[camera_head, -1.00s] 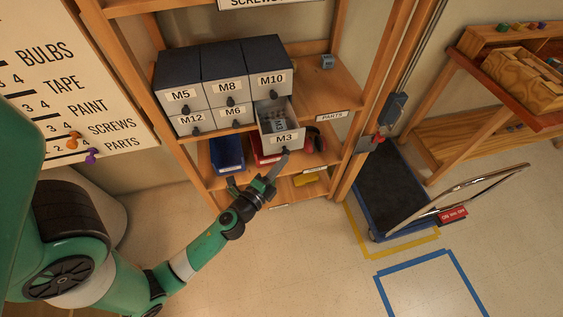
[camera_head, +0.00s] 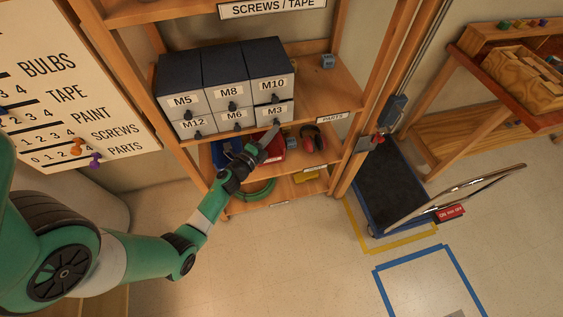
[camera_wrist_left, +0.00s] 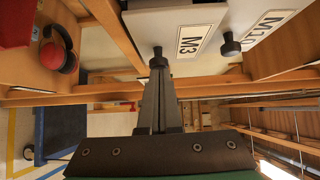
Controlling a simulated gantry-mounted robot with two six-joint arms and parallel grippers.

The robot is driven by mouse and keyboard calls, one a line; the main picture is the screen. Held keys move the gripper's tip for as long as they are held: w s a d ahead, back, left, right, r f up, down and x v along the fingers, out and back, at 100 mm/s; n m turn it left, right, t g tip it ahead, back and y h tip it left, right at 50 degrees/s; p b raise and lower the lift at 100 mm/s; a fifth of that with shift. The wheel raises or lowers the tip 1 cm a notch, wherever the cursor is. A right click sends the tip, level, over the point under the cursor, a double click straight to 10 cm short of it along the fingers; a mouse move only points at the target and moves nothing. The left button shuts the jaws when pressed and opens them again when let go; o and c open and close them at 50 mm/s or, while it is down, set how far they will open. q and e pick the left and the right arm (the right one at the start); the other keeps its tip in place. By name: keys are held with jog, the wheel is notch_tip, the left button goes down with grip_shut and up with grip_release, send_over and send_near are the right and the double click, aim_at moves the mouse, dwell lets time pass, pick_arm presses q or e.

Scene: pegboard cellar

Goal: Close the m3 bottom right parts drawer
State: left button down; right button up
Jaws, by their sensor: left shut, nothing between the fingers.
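The M3 drawer (camera_head: 277,111) is the bottom right one in the grey parts cabinet (camera_head: 225,65) on the shelf. Its front looks level with the drawers beside it. In the left wrist view the M3 drawer front (camera_wrist_left: 195,40) has a dark round knob. My left gripper (camera_head: 276,127) is shut and empty, its tip at or very near the M3 knob. In the left wrist view the closed fingers (camera_wrist_left: 159,75) point up at that knob; whether they touch it I cannot tell. My right gripper is not in view.
Below the cabinet, the shelf holds a blue bin (camera_head: 219,155), a red bin (camera_head: 273,152) and red earmuffs (camera_head: 311,137). A wooden upright (camera_head: 372,90) stands right of the cabinet. A flat cart (camera_head: 382,185) stands on the floor to the right.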

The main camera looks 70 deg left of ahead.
pick_arm(q)
jog(key=shift+w+a+f, duration=0.1)
jog(key=shift+a, duration=0.75)
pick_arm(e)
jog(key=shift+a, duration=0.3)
pick_arm(q)
jog(key=w+d+p+v, duration=0.1)
jog(key=d+v, duration=0.1)
jog(key=v, duration=1.1)
jog(key=shift+w+d, duration=0.25)
jog(key=shift+w, duration=0.1)
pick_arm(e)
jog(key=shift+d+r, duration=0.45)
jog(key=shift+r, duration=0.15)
